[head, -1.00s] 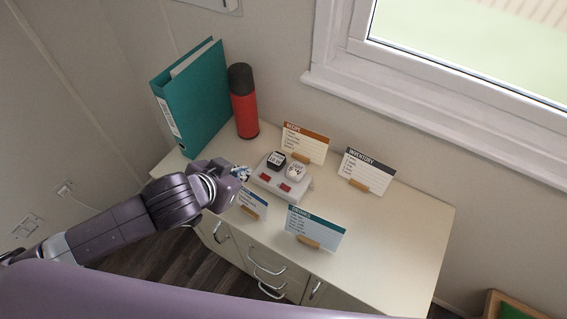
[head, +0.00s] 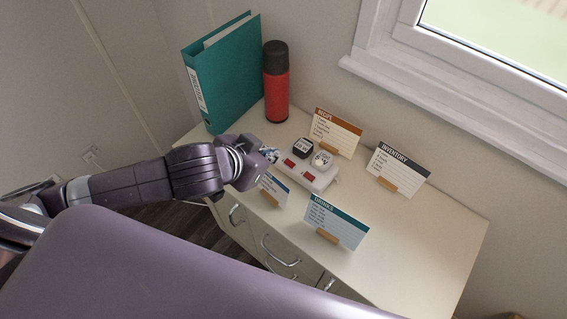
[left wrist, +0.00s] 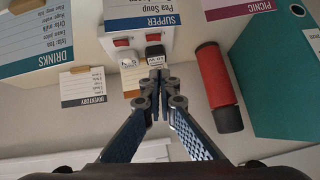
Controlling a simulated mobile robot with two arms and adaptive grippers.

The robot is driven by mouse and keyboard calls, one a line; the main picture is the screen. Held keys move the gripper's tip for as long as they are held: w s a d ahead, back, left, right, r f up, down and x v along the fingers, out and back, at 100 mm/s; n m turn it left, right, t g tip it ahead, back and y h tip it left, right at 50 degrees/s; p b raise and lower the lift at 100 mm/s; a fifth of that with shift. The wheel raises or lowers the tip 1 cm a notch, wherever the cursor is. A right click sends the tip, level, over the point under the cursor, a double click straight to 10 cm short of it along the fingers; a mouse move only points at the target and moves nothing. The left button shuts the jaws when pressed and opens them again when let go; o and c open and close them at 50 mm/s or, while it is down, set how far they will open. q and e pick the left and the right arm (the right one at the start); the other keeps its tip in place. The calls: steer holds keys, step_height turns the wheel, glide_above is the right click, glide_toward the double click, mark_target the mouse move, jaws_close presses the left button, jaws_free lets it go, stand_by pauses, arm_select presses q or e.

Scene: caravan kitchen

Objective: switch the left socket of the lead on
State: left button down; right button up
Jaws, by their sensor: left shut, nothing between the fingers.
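The white lead (head: 318,183) lies on the cabinet top with two red switches. A black plug (head: 302,146) sits in its left socket, beside the left switch (head: 289,163). A white plug (head: 321,159) sits in the right socket, beside the right switch (head: 308,176). My left gripper (head: 268,155) is shut and empty, at the lead's left end. In the left wrist view, its closed tips (left wrist: 158,76) appear just below the black plug (left wrist: 155,51); I cannot tell whether they touch. The left switch (left wrist: 153,37) shows there too. My right gripper is out of view.
A card (head: 273,188) stands in front of the lead, with a drinks card (head: 335,220) to its right. Recipe (head: 338,132) and inventory (head: 399,165) cards stand behind. A red flask (head: 276,90) and green binder (head: 228,75) stand at the back left. The right cabinet top is clear.

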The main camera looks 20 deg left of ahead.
arm_select(q)
steer(key=f, duration=0.1)
glide_toward(291, 157)
steer(key=w+d+r, duration=0.1)
steer(key=w, duration=0.2)
step_height(291, 157, down, 2)
steer(key=shift+s+f+p, duration=0.15)
steer(key=shift+f+p, duration=0.1)
steer(key=shift+p, duration=0.3)
steer(key=shift+a+f, duration=0.1)
steer(key=shift+f, duration=0.6)
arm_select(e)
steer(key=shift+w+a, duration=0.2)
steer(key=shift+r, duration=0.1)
